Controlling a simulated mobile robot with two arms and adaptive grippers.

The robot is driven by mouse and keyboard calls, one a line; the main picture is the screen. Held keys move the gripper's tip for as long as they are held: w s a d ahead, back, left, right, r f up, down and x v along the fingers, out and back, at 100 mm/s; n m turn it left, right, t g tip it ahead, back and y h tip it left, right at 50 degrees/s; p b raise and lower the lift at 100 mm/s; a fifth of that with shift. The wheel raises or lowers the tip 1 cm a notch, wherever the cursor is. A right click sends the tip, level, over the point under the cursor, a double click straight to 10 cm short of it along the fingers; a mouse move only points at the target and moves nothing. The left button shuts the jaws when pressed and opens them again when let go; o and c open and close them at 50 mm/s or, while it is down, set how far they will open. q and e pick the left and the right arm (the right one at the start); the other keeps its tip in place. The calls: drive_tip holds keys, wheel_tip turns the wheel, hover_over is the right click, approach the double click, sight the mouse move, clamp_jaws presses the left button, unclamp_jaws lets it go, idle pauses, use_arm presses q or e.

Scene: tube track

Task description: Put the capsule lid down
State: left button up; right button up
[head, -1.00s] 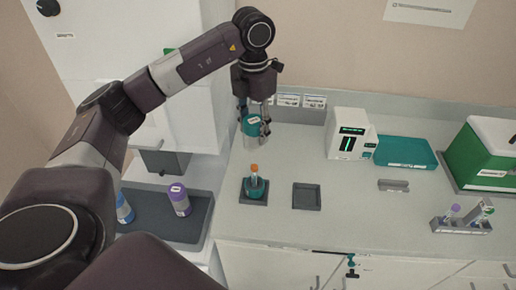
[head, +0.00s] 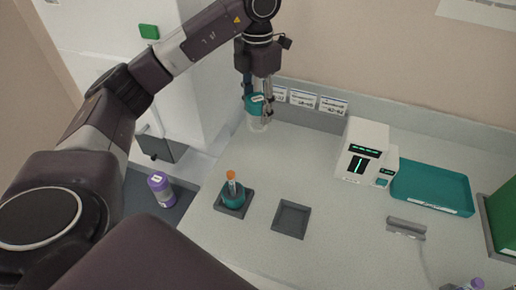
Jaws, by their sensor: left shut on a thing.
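The capsule lid (head: 257,120) has a teal top and a clear lower part. My left gripper (head: 258,108) is shut on it and holds it upright near the back left of the counter, with the fingers on both sides of the teal part. I cannot tell whether its lower rim touches the counter. The teal capsule base (head: 233,198) stands in a dark square holder (head: 234,212), with an orange-capped tube (head: 231,181) upright in it. To its right is an empty dark square tray (head: 291,220). My right gripper is out of view.
A white device (head: 362,150) with a dark display stands at the back, beside a teal tray (head: 432,188). A grey rack piece (head: 406,228) lies in front. The counter between lid and trays is clear.

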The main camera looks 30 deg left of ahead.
use_arm(q)
wheel_tip(320, 180, down, 14)
drive_tip(key=p, duration=0.3)
drive_tip(key=shift+w+d+f, duration=0.1)
drive_tip(key=shift+w+f, duration=0.05)
drive_tip(key=shift+f, duration=0.05)
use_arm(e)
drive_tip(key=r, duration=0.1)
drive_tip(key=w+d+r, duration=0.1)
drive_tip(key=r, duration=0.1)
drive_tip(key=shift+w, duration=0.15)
use_arm(q)
drive_tip(key=shift+f, duration=0.25)
drive_tip(key=o, duration=1.4)
drive_tip(key=shift+r, duration=0.1)
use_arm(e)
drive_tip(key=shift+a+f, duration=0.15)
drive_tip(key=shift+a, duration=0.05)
use_arm(q)
drive_tip(key=shift+r, duration=0.1)
